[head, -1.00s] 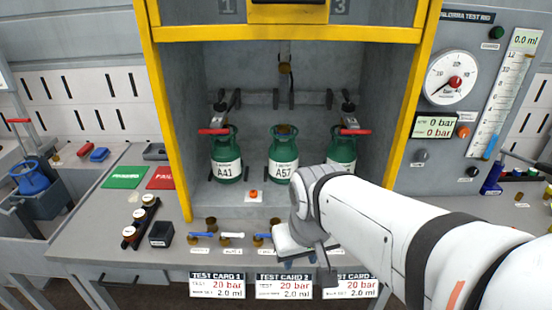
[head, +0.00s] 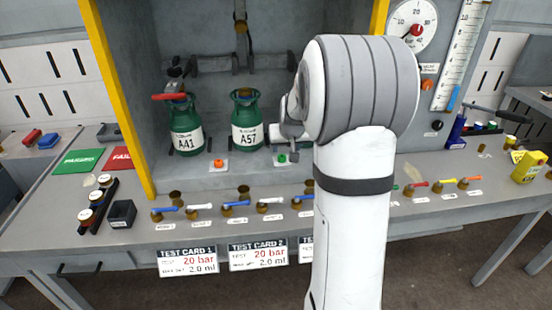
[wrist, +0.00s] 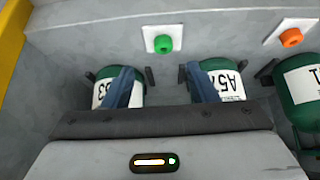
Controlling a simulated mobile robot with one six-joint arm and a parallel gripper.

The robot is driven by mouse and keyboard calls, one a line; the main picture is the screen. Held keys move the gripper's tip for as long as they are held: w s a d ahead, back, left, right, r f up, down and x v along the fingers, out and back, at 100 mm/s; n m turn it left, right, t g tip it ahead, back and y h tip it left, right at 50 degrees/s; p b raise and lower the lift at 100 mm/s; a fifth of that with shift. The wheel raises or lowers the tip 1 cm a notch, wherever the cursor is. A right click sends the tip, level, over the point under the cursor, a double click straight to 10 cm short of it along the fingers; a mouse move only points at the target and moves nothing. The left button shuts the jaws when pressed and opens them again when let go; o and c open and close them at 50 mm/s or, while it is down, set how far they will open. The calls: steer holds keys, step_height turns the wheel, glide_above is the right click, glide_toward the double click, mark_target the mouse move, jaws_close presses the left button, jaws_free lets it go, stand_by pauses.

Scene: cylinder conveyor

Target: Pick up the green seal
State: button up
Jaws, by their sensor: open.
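The green seal (head: 282,158) is a small green knob on a white square plate, at the front of the bay floor, right of an orange knob. It also shows in the wrist view (wrist: 163,44), beyond my fingertips and roughly between them. My gripper (wrist: 158,72) is open, with two blue-grey fingers spread apart and nothing between them. In the head view my gripper (head: 290,132) is partly hidden by my arm and sits just above the seal, apart from it as far as I can tell.
Green cylinders A41 (head: 186,128) and A57 (head: 246,122) stand behind the knobs; a third (wrist: 133,88) shows in the wrist view. The orange knob (head: 218,163) sits to the left. Coloured-handle valves (head: 236,204) line the bench front. A yellow post (head: 124,100) edges the bay.

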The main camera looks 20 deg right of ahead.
mark_target(282, 156)
steer(key=x, duration=0.8)
steer(key=shift+w+a, duration=0.25)
steer(key=shift+r, duration=0.1)
steer(key=c, duration=1.1)
